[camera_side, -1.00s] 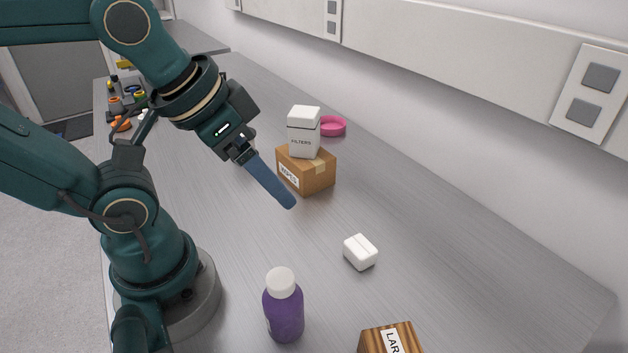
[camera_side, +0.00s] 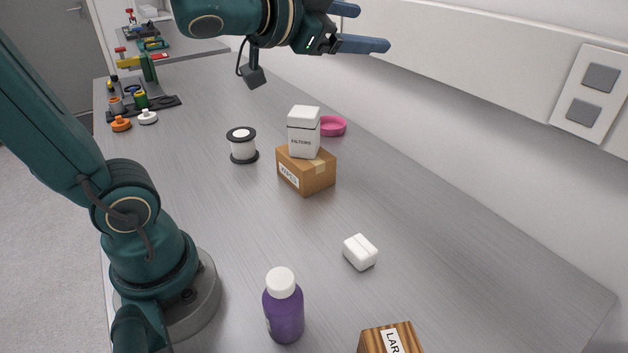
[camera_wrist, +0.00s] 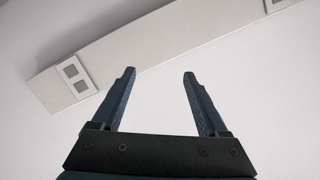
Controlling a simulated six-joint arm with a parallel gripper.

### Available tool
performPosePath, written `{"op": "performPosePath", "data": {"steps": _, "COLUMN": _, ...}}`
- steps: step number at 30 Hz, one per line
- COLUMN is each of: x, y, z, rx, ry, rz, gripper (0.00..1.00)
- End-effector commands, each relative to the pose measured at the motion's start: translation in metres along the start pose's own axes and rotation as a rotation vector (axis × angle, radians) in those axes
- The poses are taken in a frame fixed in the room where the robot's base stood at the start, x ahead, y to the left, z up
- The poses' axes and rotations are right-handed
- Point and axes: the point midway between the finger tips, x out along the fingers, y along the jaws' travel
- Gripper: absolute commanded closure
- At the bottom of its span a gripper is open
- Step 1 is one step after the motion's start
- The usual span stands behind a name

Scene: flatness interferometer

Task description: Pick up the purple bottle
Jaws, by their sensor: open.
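The purple bottle (camera_side: 284,311) with a white cap stands upright on the grey bench, at the bottom middle of the side view. My gripper (camera_side: 375,28) is high at the top of the side view, far above and away from the bottle. Its two blue fingers point to the right, toward the wall. In the wrist view my gripper (camera_wrist: 160,74) is open, with nothing between the fingers. The wrist view shows only wall and a socket panel, and the bottle is out of its sight.
A white block (camera_side: 360,252) and a striped wooden box (camera_side: 391,339) lie near the bottle. The bench's right side is clear.

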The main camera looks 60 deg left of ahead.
Motion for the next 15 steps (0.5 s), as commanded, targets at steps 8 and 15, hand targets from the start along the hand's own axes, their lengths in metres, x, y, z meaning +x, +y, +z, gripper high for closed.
{"op": "performPosePath", "data": {"steps": 8, "x": 0.008, "y": 0.08, "z": -0.04, "rx": 0.267, "ry": 0.397, "rz": 0.4, "gripper": 0.23}}
{"op": "performPosePath", "data": {"steps": 15, "x": -0.051, "y": 0.159, "z": -0.003, "rx": 0.368, "ry": 0.54, "rz": 0.993, "gripper": 0.23}}
